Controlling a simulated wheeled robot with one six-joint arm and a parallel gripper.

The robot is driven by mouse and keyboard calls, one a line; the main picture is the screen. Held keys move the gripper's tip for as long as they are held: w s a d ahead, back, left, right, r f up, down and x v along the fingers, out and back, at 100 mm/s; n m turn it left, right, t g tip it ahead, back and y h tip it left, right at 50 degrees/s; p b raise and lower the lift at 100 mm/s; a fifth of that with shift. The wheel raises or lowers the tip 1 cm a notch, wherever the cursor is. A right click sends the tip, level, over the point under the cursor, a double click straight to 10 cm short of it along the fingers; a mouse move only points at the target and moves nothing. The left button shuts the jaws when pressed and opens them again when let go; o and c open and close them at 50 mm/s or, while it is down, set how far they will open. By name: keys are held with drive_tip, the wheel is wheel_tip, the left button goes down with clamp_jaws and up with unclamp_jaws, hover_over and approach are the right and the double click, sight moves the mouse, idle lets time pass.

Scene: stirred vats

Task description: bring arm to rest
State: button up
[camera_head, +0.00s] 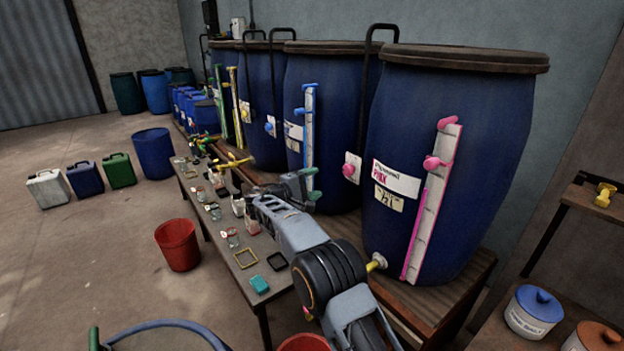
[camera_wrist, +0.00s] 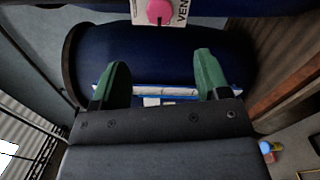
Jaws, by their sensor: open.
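My gripper (camera_head: 311,184) is held out over the narrow table (camera_head: 222,252), in front of the blue vats. Its two green fingers stand wide apart in the wrist view (camera_wrist: 162,78), with nothing held between them. Behind the fingers, the wrist view shows a blue vat (camera_wrist: 160,60) with a pink knob (camera_wrist: 160,12) on a white plate near the top edge. My arm stretches from the lower middle of the head view up to the gripper and hides part of the table and the bench. I cannot tell the exact gap between gripper and vat.
The nearest vat (camera_head: 450,130) carries a pink gauge strip and stands on a wooden bench (camera_head: 470,275). Small jars, frames and a teal block (camera_head: 259,284) lie on the narrow table. A red bucket (camera_head: 178,244) and jerrycans (camera_head: 84,178) stand on open floor at left.

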drive_tip(key=s+d+f+g+y, duration=0.2)
drive_tip(key=s+f+g+y, duration=0.4)
drive_tip(key=f, duration=0.6)
drive_tip(key=s+d+r+m+y, duration=0.2)
drive_tip(key=s+d+m+y, duration=0.1)
drive_tip(key=s, duration=0.8)
drive_tip(key=s+d+r+m+y, duration=0.2)
drive_tip(key=s+d+m+y, duration=0.1)
drive_tip(key=s, duration=0.8)
drive_tip(key=s+d+r+m+y, duration=0.1)
drive_tip(key=s+d+m+y, duration=0.2)
drive_tip(key=s, duration=0.8)
drive_tip(key=shift+s+d+r+m, duration=0.15)
drive_tip(key=shift+d+r+m, duration=0.2)
drive_tip(key=shift+d, duration=0.45)
drive_tip(key=shift+o, duration=0.3)
